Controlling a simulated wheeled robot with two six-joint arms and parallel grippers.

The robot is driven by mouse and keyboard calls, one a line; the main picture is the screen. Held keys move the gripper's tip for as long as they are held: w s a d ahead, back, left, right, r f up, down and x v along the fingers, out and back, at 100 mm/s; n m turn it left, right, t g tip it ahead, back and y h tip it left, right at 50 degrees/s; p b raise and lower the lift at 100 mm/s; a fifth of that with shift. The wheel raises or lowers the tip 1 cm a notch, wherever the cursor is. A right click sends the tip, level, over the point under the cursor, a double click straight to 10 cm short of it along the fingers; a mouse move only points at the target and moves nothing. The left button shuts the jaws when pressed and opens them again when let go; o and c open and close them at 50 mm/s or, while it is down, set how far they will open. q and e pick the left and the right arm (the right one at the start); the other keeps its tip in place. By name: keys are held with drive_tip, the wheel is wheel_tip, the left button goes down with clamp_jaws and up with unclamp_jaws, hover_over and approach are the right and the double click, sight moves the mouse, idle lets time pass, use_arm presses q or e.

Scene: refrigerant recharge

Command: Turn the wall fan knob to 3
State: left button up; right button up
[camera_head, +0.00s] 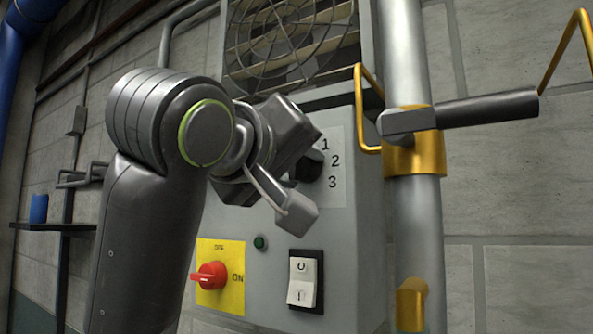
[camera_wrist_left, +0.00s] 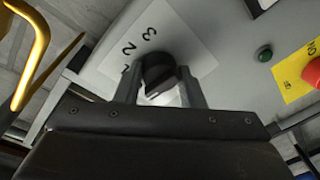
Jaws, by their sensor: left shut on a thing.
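The black fan knob (camera_head: 309,166) sits on a pale plate (camera_head: 336,192) marked 1, 2 and 3, on the front of a grey control box. My left gripper (camera_head: 294,172) reaches it from the left and partly hides it. In the left wrist view the knob (camera_wrist_left: 158,70) is between the two fingers of my left gripper (camera_wrist_left: 161,88), which are shut on it. I cannot tell which number the knob points to. The wall fan (camera_head: 290,38) is behind a round wire guard above the box. My right gripper is not in view.
Below the knob are a red rotary switch (camera_head: 211,276) on a yellow plate, a green button (camera_head: 260,242) and a white rocker switch (camera_head: 302,283). A vertical pipe (camera_head: 405,60) with a black-handled valve (camera_head: 470,110) and yellow brackets stands close on the right.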

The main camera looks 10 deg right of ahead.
use_arm(q)
drive_tip(key=shift+f+m+b, duration=0.3)
drive_tip(key=shift+m+b, duration=0.85)
drive_tip(key=shift+m, duration=0.05)
drive_tip(key=m+b, duration=0.2)
drive_tip(key=shift+a+m+h, duration=0.1)
drive_tip(key=shift+m+h, duration=0.2)
drive_tip(key=shift+m, duration=0.1)
drive_tip(key=m+b, duration=0.2)
drive_tip(key=m, duration=0.1)
drive_tip(key=shift+w+m, duration=0.1)
drive_tip(key=shift+m, duration=0.3)
drive_tip(key=m+b, duration=0.1)
drive_tip(key=m, duration=0.2)
drive_tip(key=shift+h+b, duration=0.3)
drive_tip(key=shift+h, duration=0.1)
drive_tip(key=m, duration=0.3)
drive_tip(key=shift+a+h+b, duration=0.1)
drive_tip(key=shift+h+b, duration=0.2)
drive_tip(key=shift+b, duration=0.1)
drive_tip(key=m, duration=0.3)
drive_tip(key=shift+w+r, duration=0.1)
drive_tip(key=m+g, duration=0.1)
drive_tip(key=m, duration=0.2)
drive_tip(key=shift+m+h, duration=0.3)
drive_tip(key=shift+m, duration=1.6)
